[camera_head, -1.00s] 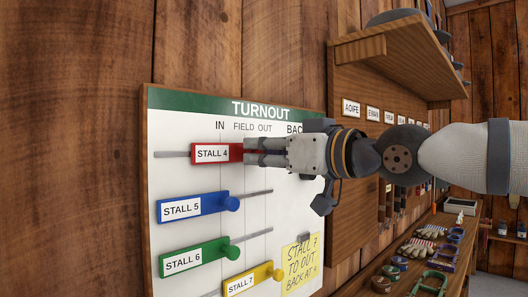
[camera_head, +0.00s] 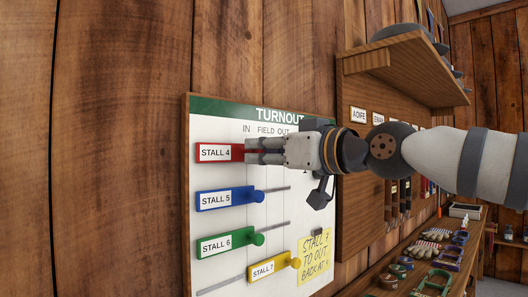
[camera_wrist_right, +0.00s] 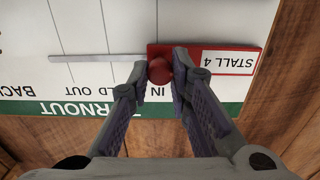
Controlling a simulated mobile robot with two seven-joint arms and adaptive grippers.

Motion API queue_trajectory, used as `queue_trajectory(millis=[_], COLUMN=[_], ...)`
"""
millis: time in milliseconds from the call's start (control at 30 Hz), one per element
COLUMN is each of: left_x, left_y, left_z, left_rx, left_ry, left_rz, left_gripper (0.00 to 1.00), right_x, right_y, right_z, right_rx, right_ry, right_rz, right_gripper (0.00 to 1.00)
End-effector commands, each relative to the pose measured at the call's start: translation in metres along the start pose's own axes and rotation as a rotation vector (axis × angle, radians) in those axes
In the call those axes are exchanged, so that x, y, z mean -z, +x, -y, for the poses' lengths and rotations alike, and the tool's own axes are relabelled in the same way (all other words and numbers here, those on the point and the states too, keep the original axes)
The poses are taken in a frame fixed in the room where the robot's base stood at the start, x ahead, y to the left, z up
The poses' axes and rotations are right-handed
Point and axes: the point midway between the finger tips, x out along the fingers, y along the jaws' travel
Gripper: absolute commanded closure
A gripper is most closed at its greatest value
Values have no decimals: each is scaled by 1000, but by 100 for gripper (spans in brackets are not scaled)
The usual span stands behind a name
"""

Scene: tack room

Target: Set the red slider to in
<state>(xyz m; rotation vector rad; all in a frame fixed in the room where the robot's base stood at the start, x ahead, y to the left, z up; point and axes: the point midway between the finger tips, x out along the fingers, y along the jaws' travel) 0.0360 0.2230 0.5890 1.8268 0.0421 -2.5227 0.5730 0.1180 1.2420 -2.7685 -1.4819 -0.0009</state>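The red slider (camera_head: 218,152), labelled STALL 4, is the top slider on the white TURNOUT board (camera_head: 229,121). My right gripper (camera_head: 250,151) is at the right end of this slider. In the right wrist view, which shows the board upside down, the fingers (camera_wrist_right: 160,70) sit close on both sides of the red slider's round knob (camera_wrist_right: 159,71) and appear shut on it. The knob is in line with the IN heading, and the bare rail (camera_wrist_right: 95,58) extends only towards the OUT side. My left gripper is not in view.
Blue (camera_head: 222,198), green (camera_head: 226,244) and yellow (camera_head: 270,269) sliders are below. A yellow note (camera_head: 315,258) hangs at the board's lower right. A wooden shelf (camera_head: 405,68) juts out above my right arm, and a cluttered bench (camera_head: 400,267) stands at the right.

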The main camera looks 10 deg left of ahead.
Motion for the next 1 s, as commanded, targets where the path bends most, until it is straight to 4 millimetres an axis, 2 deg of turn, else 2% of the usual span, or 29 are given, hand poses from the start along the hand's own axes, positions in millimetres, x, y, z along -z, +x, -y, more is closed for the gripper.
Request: queue_trajectory(millis=[33,100,367,467,800,900,1000], left_x=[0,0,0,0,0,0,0], left_y=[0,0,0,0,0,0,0], left_z=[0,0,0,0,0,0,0], left_rx=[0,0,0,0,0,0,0], left_ry=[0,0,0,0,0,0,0], left_rz=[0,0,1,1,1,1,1], left_gripper=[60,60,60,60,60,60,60], right_x=[-1,-1,-1,0,0,0,0], right_y=[1,1,0,-8,-94,-110,-118], right_z=[4,4,2,2,2,2,2], right_rx=[8,7,4,4,3,4,5], right_ry=[0,0,0,-2,1,1,1], right_rz=[4,4,2,1,1,1,2], right_gripper=[75,61,61,61,61,61,61])
